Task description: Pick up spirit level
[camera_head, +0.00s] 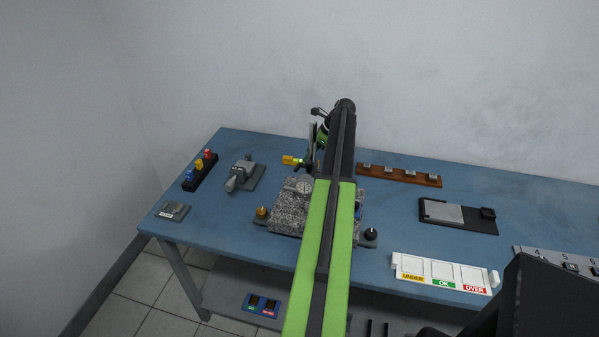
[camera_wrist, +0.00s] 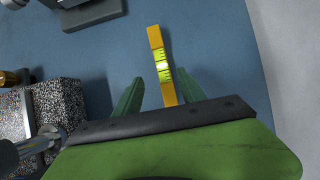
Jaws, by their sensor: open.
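The spirit level is a yellow-orange bar with a bright green vial in its middle. In the wrist view the spirit level (camera_wrist: 156,40) stands nearly upright in the picture, slightly tilted, over the blue bench. My gripper (camera_wrist: 160,78) is open, with one green finger on each side of the level's near part. The fingers look apart from the level; their height above the bench is hard to tell. In the head view the yellow left end of the spirit level (camera_head: 290,160) shows behind the granite block, and my arm hides the rest.
A granite block (camera_head: 288,214) with a dial stands just in front of the level; it also shows in the wrist view (camera_wrist: 52,104). A grey clamp-like tool (camera_head: 245,174) lies to the left. A brown rack (camera_head: 425,179) lies right of my arm.

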